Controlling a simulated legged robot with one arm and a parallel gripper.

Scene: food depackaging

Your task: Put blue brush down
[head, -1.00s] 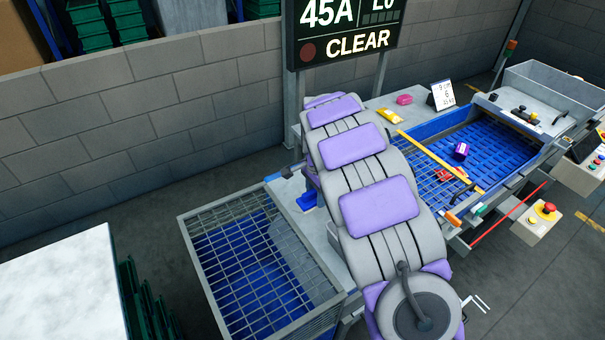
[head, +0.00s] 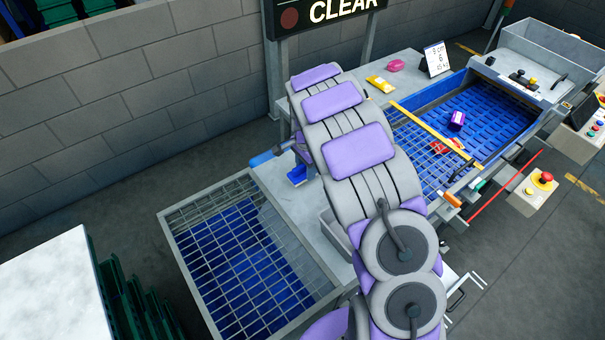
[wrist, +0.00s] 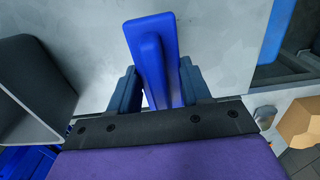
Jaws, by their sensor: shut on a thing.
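The blue brush (wrist: 150,50) is between the two dark fingers of my gripper (wrist: 160,86) in the wrist view. The fingers are shut on it from both sides, and its long blue block points away from the wrist over a grey metal surface (wrist: 90,35). I cannot tell whether it touches that surface. My arm hides the gripper there.
A blue conveyor tray (head: 500,115) holds a purple item (head: 457,120) and a red item (head: 446,146). A grey bin (wrist: 35,75) is left of the gripper.

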